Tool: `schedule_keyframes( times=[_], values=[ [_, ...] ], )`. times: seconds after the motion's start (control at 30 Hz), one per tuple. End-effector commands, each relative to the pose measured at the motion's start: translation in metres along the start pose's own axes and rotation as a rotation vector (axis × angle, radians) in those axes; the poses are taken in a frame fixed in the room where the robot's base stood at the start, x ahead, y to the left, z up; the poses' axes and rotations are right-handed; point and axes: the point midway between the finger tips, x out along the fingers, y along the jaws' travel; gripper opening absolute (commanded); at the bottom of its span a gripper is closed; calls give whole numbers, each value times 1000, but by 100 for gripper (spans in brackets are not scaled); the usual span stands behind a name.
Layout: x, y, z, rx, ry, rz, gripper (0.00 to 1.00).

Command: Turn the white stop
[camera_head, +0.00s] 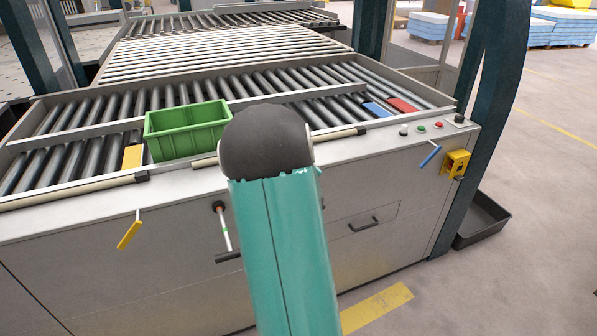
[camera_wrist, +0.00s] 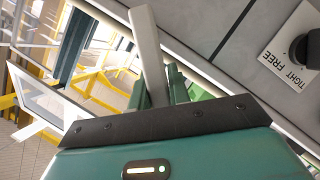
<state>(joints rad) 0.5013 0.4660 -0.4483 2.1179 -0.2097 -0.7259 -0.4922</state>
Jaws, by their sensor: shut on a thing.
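A pale grey-white bar (camera_wrist: 148,45), which looks like the white stop, runs between the fingers of my gripper (camera_wrist: 158,88) in the wrist view. The gripper is shut on it. The bar's near end is hidden between the fingers. In the body view my arm covers the middle of the machine's front, and neither the gripper nor this bar can be made out. A black knob (camera_wrist: 308,48) on a white plate marked TIGHT and FREE is at the right of the wrist view.
A green crate (camera_head: 187,130) stands on the rollers left of my arm. Yellow (camera_head: 132,157), blue (camera_head: 375,110) and red (camera_head: 402,104) blocks sit by the rollers.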

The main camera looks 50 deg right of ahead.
Motion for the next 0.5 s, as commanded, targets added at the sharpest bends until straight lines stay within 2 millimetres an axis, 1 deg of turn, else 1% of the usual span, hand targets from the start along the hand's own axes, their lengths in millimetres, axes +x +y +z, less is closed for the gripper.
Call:
schedule_keyframes(
  times=[0.37, 0.4, 0.5],
  values=[
    [0, 1, -1, 8, 2, 0, 0],
    [0, 1, -1, 8, 2, 0, 22],
    [0, 1, -1, 8, 2, 0, 40]
  ],
)
